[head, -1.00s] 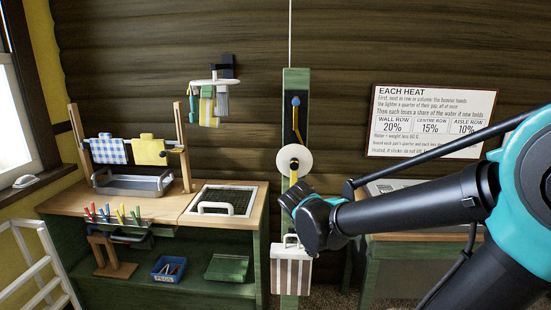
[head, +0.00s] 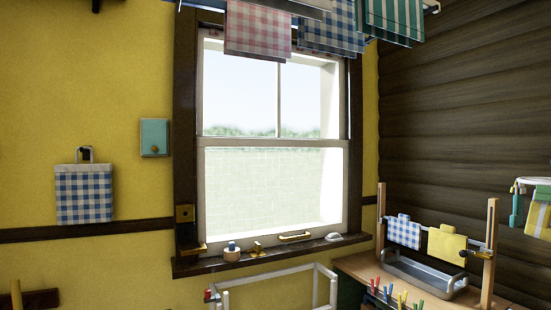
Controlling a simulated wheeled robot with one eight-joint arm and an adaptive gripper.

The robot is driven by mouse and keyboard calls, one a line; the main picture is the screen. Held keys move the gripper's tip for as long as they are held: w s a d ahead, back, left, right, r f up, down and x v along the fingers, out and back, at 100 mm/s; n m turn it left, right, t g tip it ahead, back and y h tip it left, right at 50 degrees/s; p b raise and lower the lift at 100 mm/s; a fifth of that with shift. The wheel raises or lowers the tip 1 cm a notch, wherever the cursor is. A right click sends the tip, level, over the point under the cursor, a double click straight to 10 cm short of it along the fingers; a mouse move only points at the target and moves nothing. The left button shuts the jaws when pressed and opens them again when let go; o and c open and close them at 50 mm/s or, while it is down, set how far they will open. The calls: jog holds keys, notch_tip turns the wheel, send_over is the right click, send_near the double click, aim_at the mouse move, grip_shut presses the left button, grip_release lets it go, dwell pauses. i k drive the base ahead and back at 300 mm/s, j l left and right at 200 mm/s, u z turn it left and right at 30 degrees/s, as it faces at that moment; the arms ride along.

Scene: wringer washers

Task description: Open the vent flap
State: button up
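The window (head: 272,150) has a dark sill (head: 270,257) with small fittings on it. A blue checked cloth bag (head: 84,194) hangs below left of the panel. Cloths (head: 258,30) hang overhead. A white rack (head: 275,273) stands below the sill, beside the workbench (head: 365,270).

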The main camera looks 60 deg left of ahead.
aim_at(154, 132)
jog(key=i+j+u, duration=0.1)
jog(key=u, duration=0.25)
jog(key=i+j+u, duration=0.1)
jog(key=u, duration=0.3)
jog(key=j+u, duration=0.1)
jog(key=u, duration=1.85)
jog(key=k+j+u, duration=0.3)
jog(key=i, duration=0.35)
jog(key=i+j+z, duration=0.1)
jog(key=i, duration=0.25)
jog(key=j, duration=0.35)
jog(key=i+z, duration=0.05)
